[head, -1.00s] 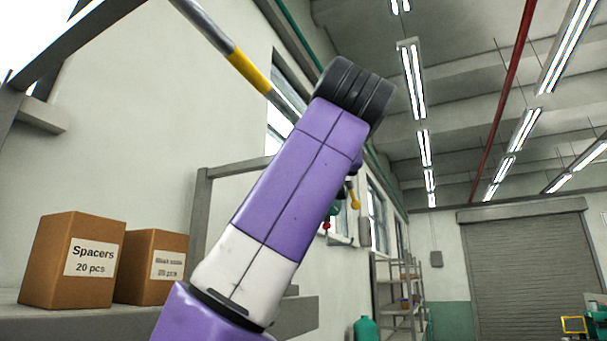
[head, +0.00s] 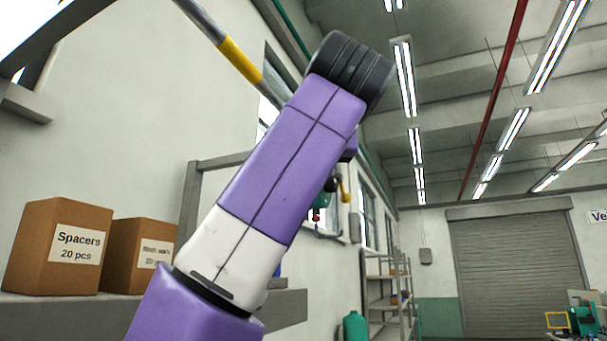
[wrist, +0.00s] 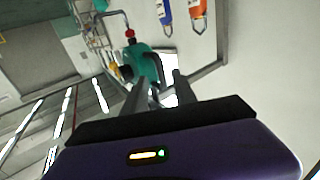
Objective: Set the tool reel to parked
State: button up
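My gripper (wrist: 158,82) shows in the wrist view with its two grey fingers apart, and nothing is clearly held between them. A green rounded device (wrist: 144,62) with a red knob and a yellow part is just beyond the fingertips; contact cannot be told. A small green, red and yellow fitting (head: 328,197) on the wall, partly hidden by my arm, looks like the same device in the head view. I cannot tell for sure whether it is the tool reel, or how it is set. My gripper is hidden in the head view.
A blue item (wrist: 165,12) and an orange item (wrist: 198,12) are on the wall panel. Boxes marked Spacers (head: 60,245) and another box (head: 140,255) stand on a ledge at left. A yellow-banded pole (head: 240,60) crosses above. Shelving (head: 385,280) and a roller door (head: 515,265) are farther back.

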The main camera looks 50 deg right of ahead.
jog(key=b+v, duration=0.1)
jog(key=v, duration=0.4)
jog(key=shift+s+a, duration=0.1)
jog(key=shift+s, duration=0.1)
dwell(0.4)
